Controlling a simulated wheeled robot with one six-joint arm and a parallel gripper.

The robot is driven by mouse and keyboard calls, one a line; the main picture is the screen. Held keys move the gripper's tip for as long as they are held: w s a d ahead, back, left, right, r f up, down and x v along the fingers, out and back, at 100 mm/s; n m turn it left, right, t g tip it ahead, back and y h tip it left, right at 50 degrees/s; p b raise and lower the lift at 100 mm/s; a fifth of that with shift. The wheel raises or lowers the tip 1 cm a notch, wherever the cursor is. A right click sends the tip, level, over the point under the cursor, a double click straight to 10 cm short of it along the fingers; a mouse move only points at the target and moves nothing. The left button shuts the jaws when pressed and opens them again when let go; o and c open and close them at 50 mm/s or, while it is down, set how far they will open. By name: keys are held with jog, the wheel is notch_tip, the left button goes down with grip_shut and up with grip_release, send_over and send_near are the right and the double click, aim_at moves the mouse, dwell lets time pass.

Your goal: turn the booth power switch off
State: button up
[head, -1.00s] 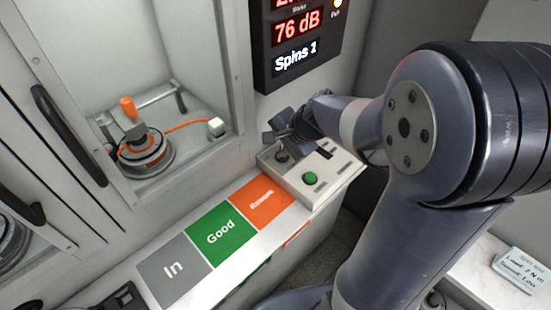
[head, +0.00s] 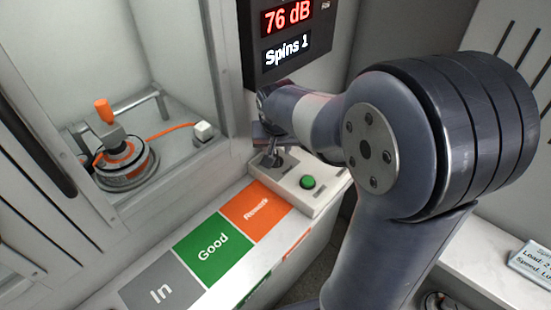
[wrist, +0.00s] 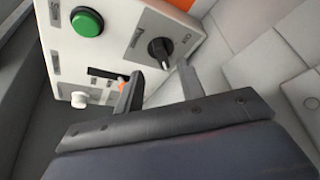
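The black rotary power switch (wrist: 160,51) sits on the pale control panel (wrist: 108,52) in the wrist view, with "Power" printed beside it and what looks like "On" at its right. Which mark its pointer faces is too small to tell. My gripper (wrist: 160,84) is open and empty; its two fingers are apart, with their tips close to the knob. I cannot tell whether they touch it. In the head view my gripper (head: 265,138) is at the panel's back left corner, just above the knob (head: 273,160), which it partly hides.
A green button (wrist: 87,22), a white button (wrist: 79,99) and a black slot share the panel. Coloured In, Good and orange Rework (head: 257,204) zones lie in front. The booth at left holds a hub motor (head: 125,160) with an orange cable. A display (head: 287,38) hangs behind.

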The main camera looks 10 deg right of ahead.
jog(key=x, duration=0.7)
jog(key=shift+s+b, duration=0.1)
jog(key=shift+b, duration=0.2)
jog(key=shift+c, duration=0.5)
grip_shut()
